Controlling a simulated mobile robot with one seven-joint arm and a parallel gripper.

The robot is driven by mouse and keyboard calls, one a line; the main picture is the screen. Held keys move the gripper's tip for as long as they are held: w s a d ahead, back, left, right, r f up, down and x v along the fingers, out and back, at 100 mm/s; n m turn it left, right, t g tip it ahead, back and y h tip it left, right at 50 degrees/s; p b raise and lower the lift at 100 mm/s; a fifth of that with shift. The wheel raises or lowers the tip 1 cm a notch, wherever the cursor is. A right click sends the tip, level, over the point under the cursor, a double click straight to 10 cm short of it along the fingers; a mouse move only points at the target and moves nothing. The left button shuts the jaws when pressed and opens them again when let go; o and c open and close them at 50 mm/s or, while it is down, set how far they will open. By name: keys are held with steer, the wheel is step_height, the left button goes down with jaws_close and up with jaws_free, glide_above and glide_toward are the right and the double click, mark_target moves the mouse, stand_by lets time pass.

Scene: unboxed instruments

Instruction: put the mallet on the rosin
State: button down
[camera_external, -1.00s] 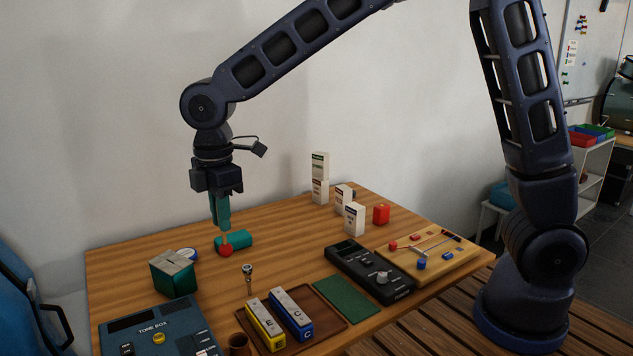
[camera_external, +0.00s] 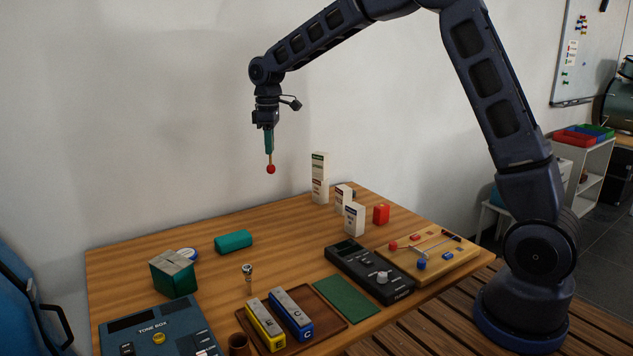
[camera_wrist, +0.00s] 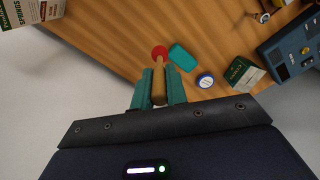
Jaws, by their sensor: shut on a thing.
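My gripper (camera_external: 269,151) is shut on the wooden handle of the mallet and holds it high above the back of the table. The mallet (camera_external: 271,169) hangs head down, with a red ball head; it also shows in the wrist view (camera_wrist: 159,52) between my teal fingers (camera_wrist: 158,90). No thing is clearly labelled rosin. A small round tin (camera_external: 187,253) with a white and blue top lies at the table's left, behind a green box (camera_external: 174,276); both also show in the wrist view, the tin (camera_wrist: 205,80) and the box (camera_wrist: 243,72).
A teal block (camera_external: 233,242) lies near the tin. White cartons (camera_external: 320,180) stand at the back right, near a red box (camera_external: 381,214). A tone box (camera_external: 152,325), a tray (camera_external: 333,321), a black device (camera_external: 369,272) and a wooden board (camera_external: 428,257) fill the front.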

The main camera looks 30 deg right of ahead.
steer(key=w+d+m, duration=0.3)
steer(key=w+d, duration=0.1)
steer(key=d, duration=0.9)
steer(key=w+d+m, duration=0.2)
steer(key=w+d, duration=0.1)
steer(key=d, duration=1.1)
steer(key=w+d+m, duration=0.3)
steer(key=w+d, duration=0.1)
steer(key=d, duration=0.9)
step_height(320, 180, down, 19)
steer(key=shift+f, duration=0.15)
steer(key=shift+f, duration=0.1)
steer(key=c, duration=1.4)
jaws_free()
